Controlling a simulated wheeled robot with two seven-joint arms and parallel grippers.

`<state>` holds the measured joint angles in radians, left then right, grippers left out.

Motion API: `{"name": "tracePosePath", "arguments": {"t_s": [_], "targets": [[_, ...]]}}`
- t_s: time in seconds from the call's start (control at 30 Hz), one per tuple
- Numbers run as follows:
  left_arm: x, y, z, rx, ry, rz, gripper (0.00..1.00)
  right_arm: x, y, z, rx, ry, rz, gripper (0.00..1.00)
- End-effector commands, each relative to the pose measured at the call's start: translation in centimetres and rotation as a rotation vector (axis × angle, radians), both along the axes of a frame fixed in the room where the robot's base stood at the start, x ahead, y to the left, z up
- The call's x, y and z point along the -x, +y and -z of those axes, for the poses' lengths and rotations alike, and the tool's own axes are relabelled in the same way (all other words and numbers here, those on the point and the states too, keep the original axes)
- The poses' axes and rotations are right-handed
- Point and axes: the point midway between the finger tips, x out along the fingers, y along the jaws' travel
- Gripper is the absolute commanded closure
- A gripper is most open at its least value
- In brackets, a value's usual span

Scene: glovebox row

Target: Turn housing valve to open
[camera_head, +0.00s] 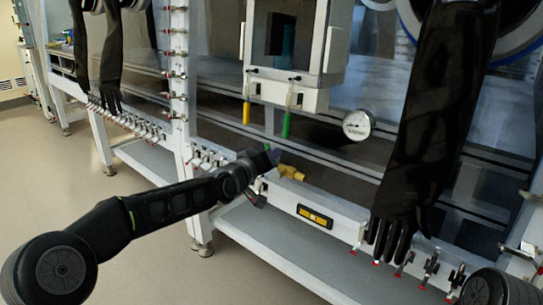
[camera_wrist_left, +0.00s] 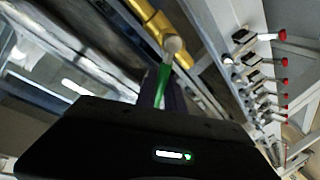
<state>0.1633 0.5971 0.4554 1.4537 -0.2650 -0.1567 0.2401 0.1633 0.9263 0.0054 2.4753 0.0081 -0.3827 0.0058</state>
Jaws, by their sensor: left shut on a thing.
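The housing valve (camera_head: 290,172) is a yellow body on the white front rail of the glovebox row, just right of my left gripper in the head view. In the left wrist view the yellow valve body (camera_wrist_left: 155,22) is at the top, with a pale round stem and a green lever (camera_wrist_left: 163,83) running down from it. My left gripper (camera_head: 272,156) is shut on the green lever, close beside the valve body. The lever's end is hidden by the gripper. The fingers show only in part in the wrist view. My right gripper is out of view.
A white antechamber box (camera_head: 300,95) with yellow and green handles hangs above, beside a round gauge (camera_head: 357,125). A black glove (camera_head: 430,130) hangs at right. Red-tipped clamps (camera_wrist_left: 255,65) line the rail. A lower shelf (camera_head: 260,245) runs below; the floor at left is clear.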

Motion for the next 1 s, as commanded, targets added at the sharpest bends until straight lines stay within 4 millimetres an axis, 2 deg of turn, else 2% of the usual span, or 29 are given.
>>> {"name": "tracePosePath", "arguments": {"t_s": [0.07, 0.1, 0.33, 0.73, 1.0], "targets": [[0.0, 0.0, 0.1, -0.001, 0.002, 0.0, 1.0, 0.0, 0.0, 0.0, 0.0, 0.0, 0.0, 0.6], [0.0, 0.0, 0.1, -0.002, 0.002, 0.0, 0.84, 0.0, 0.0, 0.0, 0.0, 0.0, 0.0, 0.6], [0.0, 0.0, 0.1, -0.001, 0.0, 0.001, 0.65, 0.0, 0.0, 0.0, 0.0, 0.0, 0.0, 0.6], [0.7, 0.3, -0.2, -0.002, -0.002, 0.0, 0.65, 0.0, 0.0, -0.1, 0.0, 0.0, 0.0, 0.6], [4.2, 2.0, -0.7, -0.004, 0.0, -0.002, 0.65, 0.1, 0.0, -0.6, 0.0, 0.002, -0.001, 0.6]]}}
